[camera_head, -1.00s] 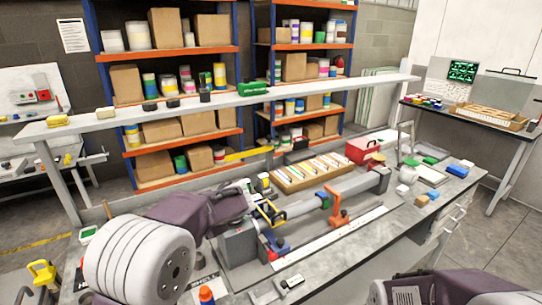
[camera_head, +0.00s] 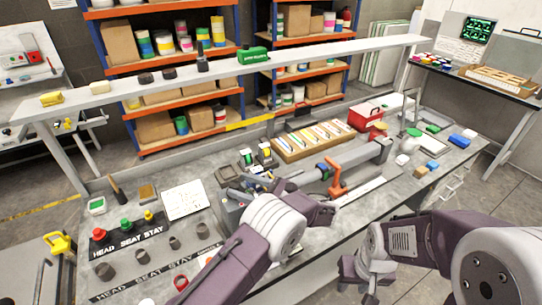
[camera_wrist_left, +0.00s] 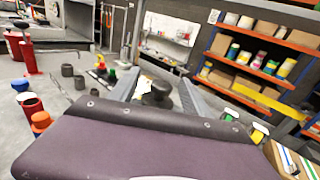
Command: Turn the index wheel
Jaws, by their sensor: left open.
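I cannot pick out the index wheel with certainty. A dark rounded block (camera_head: 228,175) stands on the bench beside the grey fixture with the long bar (camera_head: 350,158). In the left wrist view a dark rounded knob-like thing (camera_wrist_left: 157,95) shows between the fingers of my left gripper (camera_wrist_left: 160,88), which are spread apart with nothing clasped.
A panel with coloured knobs (camera_head: 125,228) marked HEAD SEAT STAY lies at left, with dark cups in front. A wooden tray of strips (camera_head: 315,140) and a red box (camera_head: 366,116) stand behind the fixture. A raised shelf (camera_head: 210,75) runs above the bench. An orange clamp (camera_head: 336,178) sits on the bar.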

